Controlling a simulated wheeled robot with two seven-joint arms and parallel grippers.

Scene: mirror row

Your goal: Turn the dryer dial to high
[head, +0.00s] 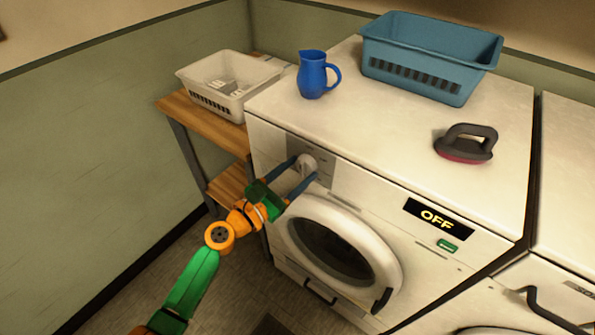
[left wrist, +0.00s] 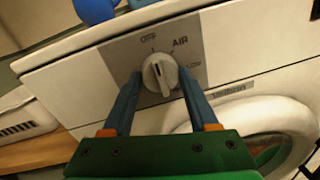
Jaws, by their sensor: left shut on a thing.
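The dryer (head: 400,190) is a white front-loading machine, and its display (head: 440,217) reads OFF. Its dial (head: 309,163) is a round white knob on a grey panel at the upper left of the front. In the left wrist view the dial (left wrist: 160,74) has a raised ridge standing close to upright, with OFF, AIR and LOW marked around it; no HIGH mark shows. My left gripper (head: 305,170) is shut on the dial, one blue finger on each side. My right gripper is not in view.
On the dryer top stand a blue jug (head: 313,76), a blue basket (head: 430,60) and an iron-shaped dark object (head: 466,145). A white basket (head: 228,82) sits on a wooden shelf (head: 180,108) to the left. The round door (head: 335,250) lies below my gripper.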

